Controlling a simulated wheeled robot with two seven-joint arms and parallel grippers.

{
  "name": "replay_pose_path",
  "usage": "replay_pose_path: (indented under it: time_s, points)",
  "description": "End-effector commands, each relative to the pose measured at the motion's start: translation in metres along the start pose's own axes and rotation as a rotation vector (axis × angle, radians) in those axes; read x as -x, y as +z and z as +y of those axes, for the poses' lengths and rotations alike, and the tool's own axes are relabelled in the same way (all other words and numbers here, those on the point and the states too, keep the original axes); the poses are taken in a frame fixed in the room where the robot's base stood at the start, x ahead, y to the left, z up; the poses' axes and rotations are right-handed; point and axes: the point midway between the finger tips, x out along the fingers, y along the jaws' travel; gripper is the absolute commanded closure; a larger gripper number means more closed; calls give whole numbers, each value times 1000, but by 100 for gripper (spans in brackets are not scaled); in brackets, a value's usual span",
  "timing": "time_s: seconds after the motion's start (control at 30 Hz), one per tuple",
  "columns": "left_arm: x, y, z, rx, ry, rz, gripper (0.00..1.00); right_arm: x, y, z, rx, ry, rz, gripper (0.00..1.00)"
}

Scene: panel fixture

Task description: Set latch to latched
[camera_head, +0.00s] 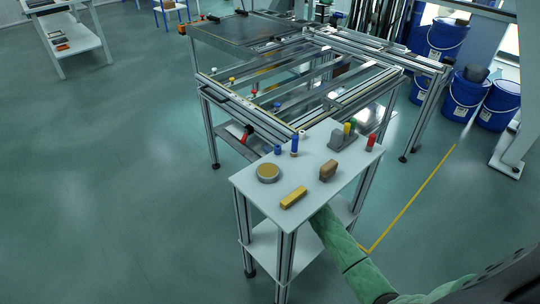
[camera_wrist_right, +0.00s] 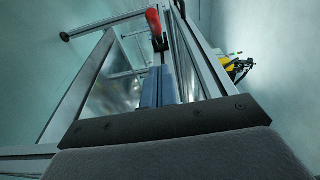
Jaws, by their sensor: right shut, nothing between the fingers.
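The latch appears to be the red-handled lever (camera_head: 247,130) with a dark base at the near left corner of the metal panel frame (camera_head: 222,96). In the right wrist view a red handle (camera_wrist_right: 153,20) on a dark fork stands at the top middle, tilted slightly. My right gripper (camera_wrist_right: 160,68) is shut and empty, its fingers pointing toward the handle; I cannot tell whether they touch it. In the head view my right arm reaches under the small white table, which hides the gripper. My left gripper is in neither view.
The white table (camera_head: 245,186) carries a yellow block (camera_head: 293,197), a round tin (camera_head: 267,172), a brown block (camera_head: 328,170) and several small coloured parts. Blue drums (camera_head: 466,95) stand at the back right. The floor at left is clear.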

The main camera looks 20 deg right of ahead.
Motion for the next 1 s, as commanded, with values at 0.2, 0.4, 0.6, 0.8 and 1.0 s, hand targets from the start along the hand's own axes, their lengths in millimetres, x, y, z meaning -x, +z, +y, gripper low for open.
replay_pose_path:
  time_s: [0.2, 0.4, 0.6, 0.8, 1.0]
  points:
    - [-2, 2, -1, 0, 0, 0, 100, -34, 0, 0, 1, 0, 0, 100]
    - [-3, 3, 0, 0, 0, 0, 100, -62, 6, -2, -1, -1, -1, 100]
    - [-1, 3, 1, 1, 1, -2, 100, -78, 22, -1, 0, -1, 0, 100]
    - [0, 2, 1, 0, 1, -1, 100, -83, 28, 0, 1, 0, 0, 100]
    - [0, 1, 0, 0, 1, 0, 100, -83, 28, 0, 1, 0, 0, 100]
